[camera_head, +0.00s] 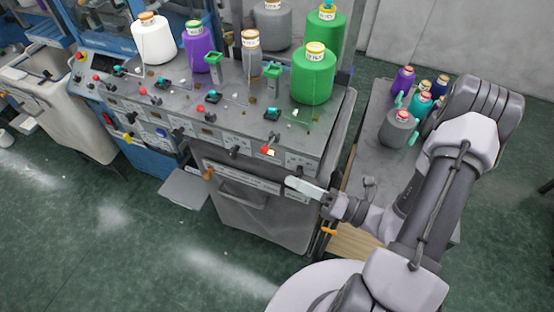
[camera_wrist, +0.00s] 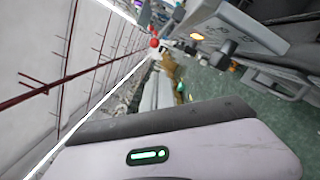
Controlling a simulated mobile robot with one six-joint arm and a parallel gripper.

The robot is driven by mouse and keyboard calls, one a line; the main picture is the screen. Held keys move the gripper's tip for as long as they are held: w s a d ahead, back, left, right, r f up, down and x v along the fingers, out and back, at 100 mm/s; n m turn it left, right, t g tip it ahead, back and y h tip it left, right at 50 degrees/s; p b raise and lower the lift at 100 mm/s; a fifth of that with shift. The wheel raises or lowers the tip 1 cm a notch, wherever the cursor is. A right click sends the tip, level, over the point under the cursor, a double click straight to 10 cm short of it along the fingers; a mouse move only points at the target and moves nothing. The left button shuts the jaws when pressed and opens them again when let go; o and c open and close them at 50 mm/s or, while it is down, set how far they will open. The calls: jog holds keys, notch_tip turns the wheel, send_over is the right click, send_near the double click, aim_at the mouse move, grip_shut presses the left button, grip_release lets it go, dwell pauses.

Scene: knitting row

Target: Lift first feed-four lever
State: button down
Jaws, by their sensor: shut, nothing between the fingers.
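A machine (camera_head: 235,130) has a row of small levers and switches along its sloping front. A black lever (camera_head: 234,152) sticks out near its right end, and an orange-handled lever (camera_head: 208,174) stands lower, beside the front panel. I cannot tell which is the first feed-four lever; the labels are too small to read. In the wrist view, my pale housing with a green light fills the bottom; my fingertips are not discernible.
Yarn cones, including a green one (camera_head: 314,78) and a white one (camera_head: 154,40), stand on the machine top. A side table (camera_head: 362,165) at right holds several smaller cones near my arm. Green floor (camera_head: 110,240) is open in front.

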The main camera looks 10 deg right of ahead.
aim_at(269, 144)
jog(key=w+a+r, duration=0.2)
jog(key=w+a, duration=0.1)
jog(key=w, duration=0.3)
jog(key=shift+a+r+p, duration=0.15)
jog(key=shift+a+p, duration=0.1)
jog(key=shift+p, duration=0.2)
jog(key=shift+r, duration=0.15)
jog(key=shift+r+m+p, duration=0.15)
jog(key=shift+m+p, duration=0.25)
jog(key=shift+p, duration=0.15)
